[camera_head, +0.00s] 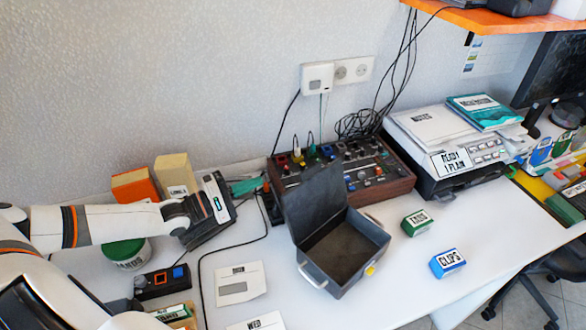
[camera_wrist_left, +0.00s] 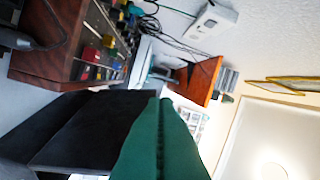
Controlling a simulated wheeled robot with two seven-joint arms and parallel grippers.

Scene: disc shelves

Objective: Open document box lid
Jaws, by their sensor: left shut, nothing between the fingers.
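The grey document box (camera_head: 345,272) stands on the white desk in the middle of the head view. Its dark lid (camera_head: 314,205) is swung up and leans back, so the empty inside shows. My left gripper (camera_head: 258,185) is left of the lid and apart from it in the head view. Its green fingers are closed together with nothing between them. In the left wrist view the same shut fingers (camera_wrist_left: 160,140) fill the lower middle, and a dark panel (camera_wrist_left: 85,125), probably the lid, shows beside them. My right gripper is not in view.
A wooden-framed control console (camera_head: 385,188) stands behind the box. A green block (camera_head: 417,223) and a blue block (camera_head: 447,263) lie to its right. A printer (camera_head: 455,165) is farther right.

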